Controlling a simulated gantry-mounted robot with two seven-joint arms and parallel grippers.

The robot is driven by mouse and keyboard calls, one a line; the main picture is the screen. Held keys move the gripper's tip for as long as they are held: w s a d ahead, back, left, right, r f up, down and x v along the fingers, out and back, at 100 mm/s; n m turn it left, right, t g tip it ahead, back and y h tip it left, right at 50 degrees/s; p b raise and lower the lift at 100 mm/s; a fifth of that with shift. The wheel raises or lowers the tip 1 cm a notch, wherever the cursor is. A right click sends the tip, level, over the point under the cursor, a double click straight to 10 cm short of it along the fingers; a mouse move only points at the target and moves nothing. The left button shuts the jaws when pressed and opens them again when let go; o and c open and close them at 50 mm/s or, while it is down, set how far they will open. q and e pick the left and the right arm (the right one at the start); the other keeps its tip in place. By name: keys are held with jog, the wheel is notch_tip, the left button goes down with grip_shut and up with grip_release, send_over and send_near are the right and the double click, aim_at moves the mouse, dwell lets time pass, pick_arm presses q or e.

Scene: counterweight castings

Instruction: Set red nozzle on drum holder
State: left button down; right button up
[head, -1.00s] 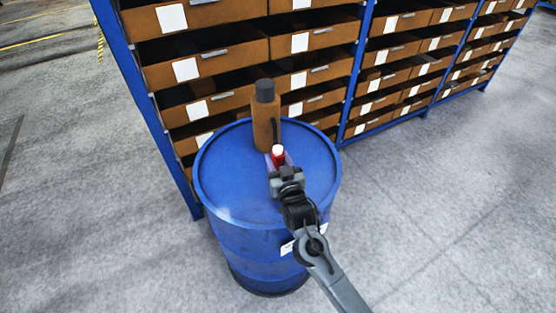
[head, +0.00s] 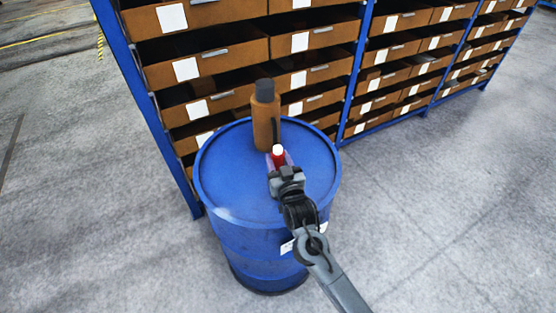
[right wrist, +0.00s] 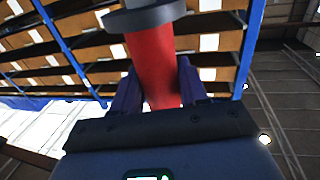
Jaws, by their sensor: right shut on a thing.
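The red nozzle (head: 278,159), with a pale tip, is held in my right gripper (head: 281,167) over the top of the blue drum (head: 219,176). In the right wrist view the red nozzle (right wrist: 151,62) stands between the two dark fingers, with a grey collar at its upper end. I cannot tell whether it touches the drum top. A brown bottle-like thing (head: 266,122) with a dark grey cap stands upright on the drum, just behind the nozzle and apart from it. I cannot tell which part is the drum holder. My left gripper is out of view.
A blue shelf rack (head: 355,75) with brown bins (head: 210,66) and white labels stands close behind the drum. The grey floor (head: 440,220) is clear to the right and left. The drum's left top is bare.

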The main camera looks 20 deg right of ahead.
jog(key=shift+r, duration=0.1)
dwell(0.7)
jog(key=shift+p, duration=0.55)
jog(key=shift+f, duration=0.35)
dwell(0.6)
jog(key=shift+f+b, duration=0.65)
jog(key=shift+f, duration=0.15)
jog(key=shift+f+b, duration=0.45)
jog(key=shift+f, duration=0.45)
jog(key=shift+f+b, duration=0.65)
jog(key=shift+f, duration=0.5)
jog(key=o, duration=1)
jog(key=shift+c, duration=0.2)
jog(key=shift+f, duration=0.2)
